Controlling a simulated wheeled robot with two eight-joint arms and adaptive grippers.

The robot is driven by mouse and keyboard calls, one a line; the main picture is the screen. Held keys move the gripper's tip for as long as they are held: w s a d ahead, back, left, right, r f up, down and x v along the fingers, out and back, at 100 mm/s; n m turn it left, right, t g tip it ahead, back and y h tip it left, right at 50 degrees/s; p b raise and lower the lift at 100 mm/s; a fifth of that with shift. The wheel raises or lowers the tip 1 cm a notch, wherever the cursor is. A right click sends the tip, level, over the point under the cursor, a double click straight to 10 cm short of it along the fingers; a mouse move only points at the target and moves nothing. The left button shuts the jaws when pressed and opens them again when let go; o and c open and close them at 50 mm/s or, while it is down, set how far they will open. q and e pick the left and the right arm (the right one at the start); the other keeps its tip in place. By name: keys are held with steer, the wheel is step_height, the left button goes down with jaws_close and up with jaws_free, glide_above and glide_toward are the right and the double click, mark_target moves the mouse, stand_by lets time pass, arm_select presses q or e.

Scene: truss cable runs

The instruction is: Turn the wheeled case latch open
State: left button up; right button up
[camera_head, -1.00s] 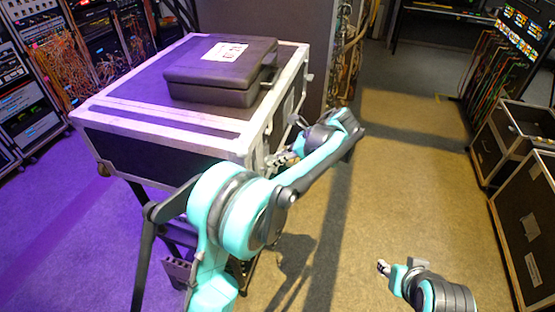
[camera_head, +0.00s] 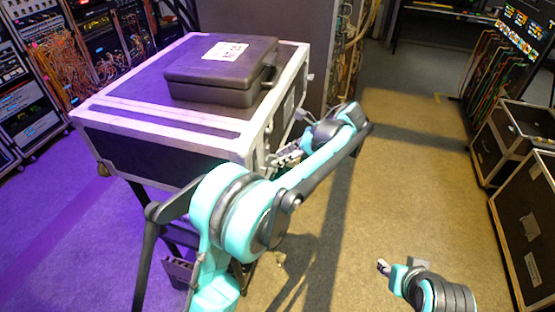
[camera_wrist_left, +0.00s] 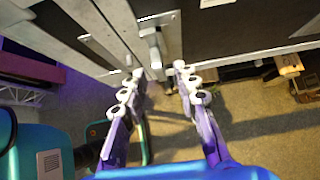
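The large dark wheeled case (camera_head: 140,150) with silver edges stands at the left of the head view. In the left wrist view its side (camera_wrist_left: 245,20) fills the top, with a metal latch (camera_wrist_left: 153,42) on a pale plate. My left gripper (camera_wrist_left: 158,72) is open there, one finger on each side of the latch's lower end; I cannot tell if they touch it. In the head view my left gripper (camera_head: 286,155) is beside the case's right side, and the latch is hard to make out. My right gripper (camera_head: 383,267) is low at the right, away from the case, too small to judge.
A closed black box (camera_head: 215,85) with a white label lies on the case. Cable racks (camera_head: 85,50) stand at the left and back. More cases (camera_head: 525,215) line the right edge. The floor (camera_head: 410,170) between is clear.

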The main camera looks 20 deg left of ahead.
arm_select(q)
steer(key=v, duration=0.9)
steer(key=shift+d, duration=0.15)
steer(key=shift+r, duration=0.1)
steer(key=s+a+f+n+t+h+b, duration=0.2)
steer(key=s+a+f+n+h+b, duration=0.45)
steer(key=s, duration=0.55)
steer(key=s+a+f+n+t+h+b, duration=0.2)
steer(key=s+f+n+t+b, duration=0.3)
steer(key=s+f+n, duration=0.7)
step_height(320, 180, down, 4)
steer(key=shift+s+r, duration=0.2)
steer(key=shift+s, duration=0.65)
